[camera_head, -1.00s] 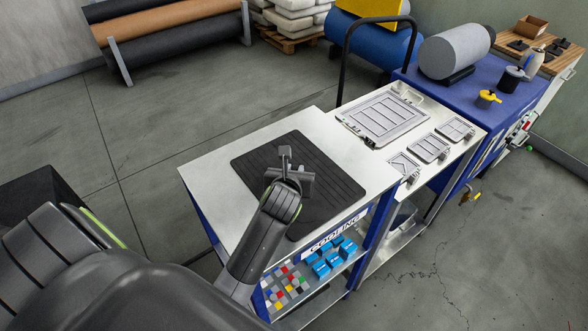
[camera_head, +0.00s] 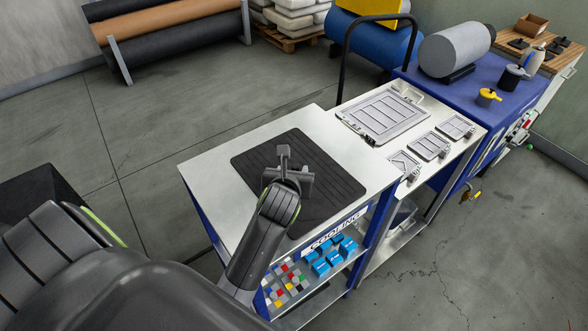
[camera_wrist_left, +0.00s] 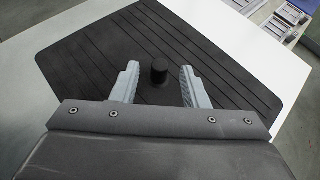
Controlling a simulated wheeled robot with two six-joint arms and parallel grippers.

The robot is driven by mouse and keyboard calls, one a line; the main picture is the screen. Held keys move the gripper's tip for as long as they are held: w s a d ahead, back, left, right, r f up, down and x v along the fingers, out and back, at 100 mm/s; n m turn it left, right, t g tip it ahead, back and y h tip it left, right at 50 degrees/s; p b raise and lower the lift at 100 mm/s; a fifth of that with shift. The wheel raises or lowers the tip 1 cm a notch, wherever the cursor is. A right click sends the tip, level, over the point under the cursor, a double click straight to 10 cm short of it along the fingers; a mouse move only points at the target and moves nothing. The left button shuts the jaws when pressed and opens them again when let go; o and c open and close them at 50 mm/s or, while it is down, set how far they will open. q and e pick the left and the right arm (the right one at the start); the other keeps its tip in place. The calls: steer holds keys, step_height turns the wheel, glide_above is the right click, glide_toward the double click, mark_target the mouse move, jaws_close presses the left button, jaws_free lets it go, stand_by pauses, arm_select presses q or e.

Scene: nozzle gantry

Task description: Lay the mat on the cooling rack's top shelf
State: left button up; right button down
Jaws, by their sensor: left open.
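The black ribbed mat (camera_head: 325,187) lies flat on the cooling rack's pale top shelf (camera_head: 215,180), within its edges. The rack bears a "COOLING" label on its front. In the left wrist view the mat (camera_wrist_left: 225,90) has a short black knob (camera_wrist_left: 160,71) standing up from it. My left gripper (camera_head: 284,158) is over the mat. In the left wrist view its two fingers (camera_wrist_left: 158,85) are apart, one on each side of the knob, with a gap to it on both sides. My right gripper is not in view.
Right of the mat, metal mould plates (camera_head: 385,117) lie on an adjoining pale surface. Blue and coloured small pieces (camera_head: 330,258) fill the rack's lower shelf. A black curved handle (camera_head: 345,60) rises behind. A blue bench (camera_head: 450,95) with a grey cylinder (camera_head: 457,50) stands at the right.

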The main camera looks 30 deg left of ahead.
arm_select(q)
steer(key=b+v, duration=0.1)
steer(key=v, duration=0.4)
steer(key=shift+s+d, duration=0.1)
steer(key=shift+d, duration=0.05)
steer(key=shift+s+r, duration=0.15)
steer(key=shift+d, duration=0.1)
